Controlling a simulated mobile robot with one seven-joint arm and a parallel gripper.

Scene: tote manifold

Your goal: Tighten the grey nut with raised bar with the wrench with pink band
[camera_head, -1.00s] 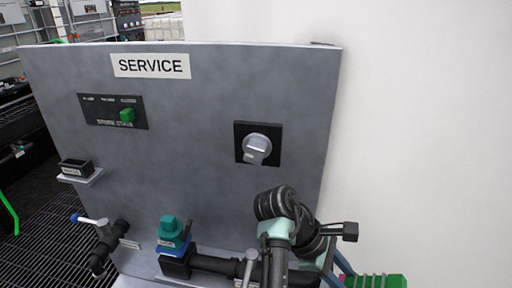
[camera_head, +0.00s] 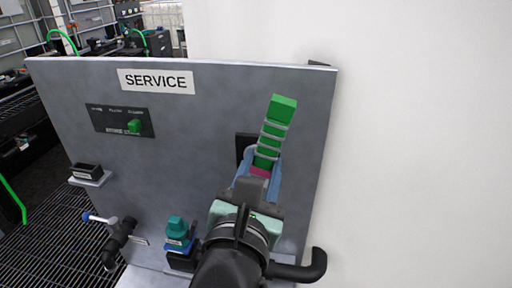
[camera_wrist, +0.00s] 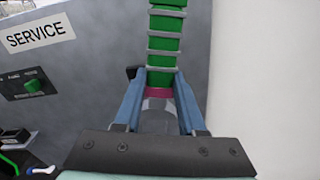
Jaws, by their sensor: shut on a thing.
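The wrench, with a green handle (camera_head: 273,130) crossed by grey bands, points up and slightly right in front of the panel. Its pink band (camera_head: 260,172) is at its lower end, between my blue fingers. My gripper (camera_head: 262,166) is shut on the wrench near that band. The wrist view shows the green handle (camera_wrist: 163,45) rising from the fingers and the pink band (camera_wrist: 158,93) between them. A grey rounded part shows below the band; I cannot tell if it is the wrench head or the nut. The grey nut is hidden in the head view; only its black backing plate (camera_head: 243,142) shows.
The grey service panel (camera_head: 200,150) carries a small black box with a green knob (camera_head: 135,127). Below are a black box on a shelf (camera_head: 88,172), a blue-tipped valve lever (camera_head: 97,217) and a teal valve cap (camera_head: 177,228). A white wall is at right.

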